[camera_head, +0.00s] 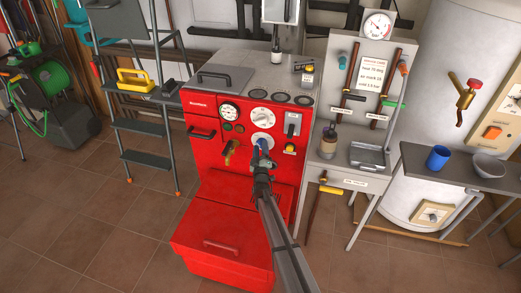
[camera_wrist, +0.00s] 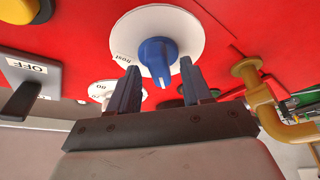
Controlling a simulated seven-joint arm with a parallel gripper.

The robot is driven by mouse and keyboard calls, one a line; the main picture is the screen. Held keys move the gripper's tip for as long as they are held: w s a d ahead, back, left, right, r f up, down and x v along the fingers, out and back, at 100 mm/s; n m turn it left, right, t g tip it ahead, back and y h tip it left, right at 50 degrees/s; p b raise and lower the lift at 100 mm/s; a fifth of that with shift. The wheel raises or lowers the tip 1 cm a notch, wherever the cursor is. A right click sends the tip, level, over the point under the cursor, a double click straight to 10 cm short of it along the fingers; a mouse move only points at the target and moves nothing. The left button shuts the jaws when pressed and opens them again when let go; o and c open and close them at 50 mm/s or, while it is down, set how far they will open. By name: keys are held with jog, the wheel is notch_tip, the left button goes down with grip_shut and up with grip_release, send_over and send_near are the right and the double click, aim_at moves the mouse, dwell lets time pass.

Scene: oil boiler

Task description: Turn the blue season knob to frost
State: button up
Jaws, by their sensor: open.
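The blue season knob (camera_wrist: 156,56) sits at the middle of a white round dial (camera_wrist: 130,28) on the red boiler front. The knob's narrow end points down toward my gripper in that view, away from the word. My gripper (camera_wrist: 160,88) is open, with its two dark fingertips on either side of the knob's lower end and gaps between them and the knob. In the head view, my gripper (camera_head: 262,150) is in front of the dial and hides most of the knob.
The red boiler (camera_head: 210,190) also bears a gauge (camera_head: 229,112), a larger white dial (camera_head: 262,117) and a lever switch (camera_head: 292,125). In the wrist view, a brass tap (camera_wrist: 262,100) is close right of my fingers, and the OFF switch plate (camera_wrist: 30,75) is at the left.

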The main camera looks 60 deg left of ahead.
grip_shut()
dwell(0.5)
jog(key=shift+m, duration=0.4)
jog(key=m+t, duration=0.2)
jog(key=m, duration=0.1)
jog(key=shift+s+a+f+m, duration=0.1)
jog(key=shift+a+m, duration=0.05)
jog(key=shift+m, duration=0.15)
jog(key=m+t+h, duration=0.1)
jog(key=m+t, duration=0.1)
jog(key=m, duration=0.2)
jog(key=m+t+h, duration=0.1)
jog(key=m, duration=0.3)
jog(key=shift+t+h, duration=0.3)
jog(key=shift+t, duration=0.1)
jog(key=m+t+h, duration=0.1)
jog(key=m, duration=0.2)
jog(key=m+h, duration=0.1)
jog(key=m, duration=0.2)
jog(key=shift+s+a+m+t+h, duration=0.1)
jog(key=shift+m+t+h, duration=0.2)
jog(key=shift+t, duration=0.1)
jog(key=shift+m+t+h, duration=0.2)
jog(key=shift+m+h, duration=0.6)
jog(key=shift+m, duration=0.8)
jog(key=shift+m+t+h, duration=0.2)
jog(key=shift+m+h, duration=0.6)
jog(key=shift+m, duration=0.8)
